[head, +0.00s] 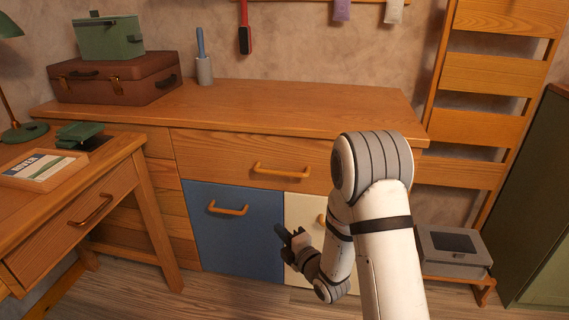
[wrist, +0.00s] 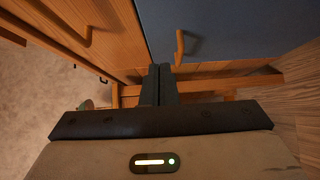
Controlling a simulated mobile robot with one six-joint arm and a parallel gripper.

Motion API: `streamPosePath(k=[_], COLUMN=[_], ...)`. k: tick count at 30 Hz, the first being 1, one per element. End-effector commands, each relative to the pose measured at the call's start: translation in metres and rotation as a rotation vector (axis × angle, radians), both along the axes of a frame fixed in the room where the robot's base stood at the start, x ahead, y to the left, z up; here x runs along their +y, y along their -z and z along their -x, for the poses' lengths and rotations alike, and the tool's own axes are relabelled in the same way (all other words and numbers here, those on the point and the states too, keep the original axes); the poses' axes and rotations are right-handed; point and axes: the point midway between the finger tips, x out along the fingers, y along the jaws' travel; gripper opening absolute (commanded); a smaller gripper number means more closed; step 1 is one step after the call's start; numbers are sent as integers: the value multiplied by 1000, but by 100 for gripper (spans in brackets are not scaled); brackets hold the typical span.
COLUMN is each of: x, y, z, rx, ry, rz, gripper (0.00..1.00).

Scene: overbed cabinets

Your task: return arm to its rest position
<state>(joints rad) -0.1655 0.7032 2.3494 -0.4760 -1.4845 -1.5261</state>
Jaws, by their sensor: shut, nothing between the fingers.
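My white arm rises from the bottom right of the head view and bends down at the elbow. My gripper (head: 281,232) hangs low in front of the cabinet, pointing left near the edge between the blue door (head: 238,240) and the cream door (head: 301,212). In the wrist view the two dark fingers of my gripper (wrist: 159,72) lie together, shut and empty. The blue door and its wooden handle (wrist: 180,47) show beyond them. My arm hides part of the cream door and its handle.
A wooden desk (head: 112,190) with a drawer stands at the left. A grey box (head: 453,249) sits on a low stand at the right, beside a ladder-like wooden shelf (head: 487,77). A brown suitcase (head: 117,80) and green box (head: 108,38) stand on the counter. The counter's middle is clear.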

Motion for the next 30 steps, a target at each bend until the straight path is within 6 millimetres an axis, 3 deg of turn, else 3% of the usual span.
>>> streamPosePath(k=[5, 11, 16, 23, 30], x=[-12, -50, -89, -138, -172], y=[-47, -134, -205, -301, -399], z=[-8, -13, 2, 50, 131], rx=[97, 368, 601, 893, 1167], ry=[52, 223, 417, 715, 1044], rz=[-5, -59, -157, -354, -613], gripper=[0, 0, 0, 0, 0])
